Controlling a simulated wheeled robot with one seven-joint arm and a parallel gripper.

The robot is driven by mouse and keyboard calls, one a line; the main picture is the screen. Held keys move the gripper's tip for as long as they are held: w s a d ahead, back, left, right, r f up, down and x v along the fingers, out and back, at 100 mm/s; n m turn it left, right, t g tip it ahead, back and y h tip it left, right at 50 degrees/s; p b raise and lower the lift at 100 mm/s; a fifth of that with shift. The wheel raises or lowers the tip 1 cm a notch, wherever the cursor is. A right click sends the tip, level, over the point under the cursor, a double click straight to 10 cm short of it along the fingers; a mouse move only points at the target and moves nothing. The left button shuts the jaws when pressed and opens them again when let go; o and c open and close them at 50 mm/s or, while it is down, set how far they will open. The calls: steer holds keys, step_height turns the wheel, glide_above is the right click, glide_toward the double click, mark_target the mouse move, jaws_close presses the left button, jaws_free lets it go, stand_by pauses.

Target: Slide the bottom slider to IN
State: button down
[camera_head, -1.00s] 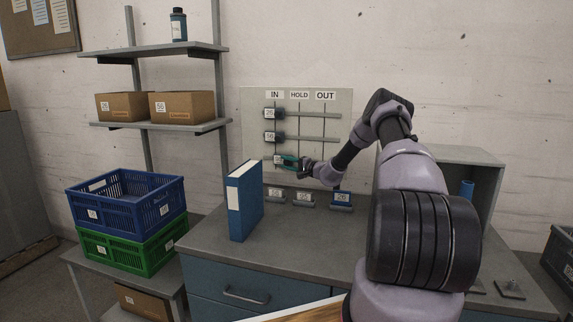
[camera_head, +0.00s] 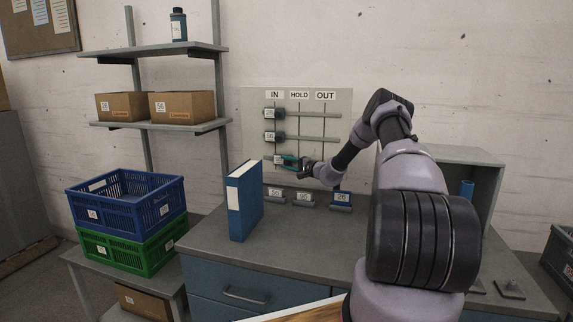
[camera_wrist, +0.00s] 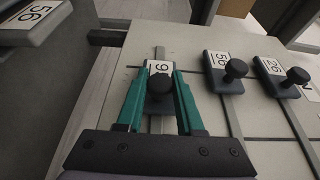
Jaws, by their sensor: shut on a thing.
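The slider board (camera_head: 343,103) stands upright at the back of the bench, with columns headed IN, HOLD and OUT. The bottom slider (camera_head: 278,159) sits under the IN heading, level with the two sliders above it. In the wrist view the bottom slider's label (camera_wrist: 160,67) shows between my fingers. My gripper (camera_head: 289,161) has its teal fingers closed around the slider's dark knob (camera_wrist: 159,87). The middle slider (camera_wrist: 223,70) and the top slider (camera_wrist: 279,76) are beside it in the wrist view.
A blue binder (camera_head: 245,203) stands on the bench left of the board. Small labelled blocks (camera_head: 303,199) lie below the board, near my forearm. A grey open cabinet (camera_head: 455,153) is at the right. Bare benchtop (camera_head: 290,240) lies in front.

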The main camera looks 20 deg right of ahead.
mark_target(277, 162)
steer(key=shift+w+a, duration=0.6)
steer(key=shift+a, duration=0.3)
steer(key=shift+w+a, duration=0.6)
steer(key=shift+a, duration=0.25)
steer(key=c, duration=0.6)
jaws_free()
steer(key=shift+a, duration=0.15)
steer(key=shift+o, duration=0.2)
steer(key=v, duration=1)
steer(key=shift+s+d, duration=0.25)
steer(key=shift+s, duration=0.05)
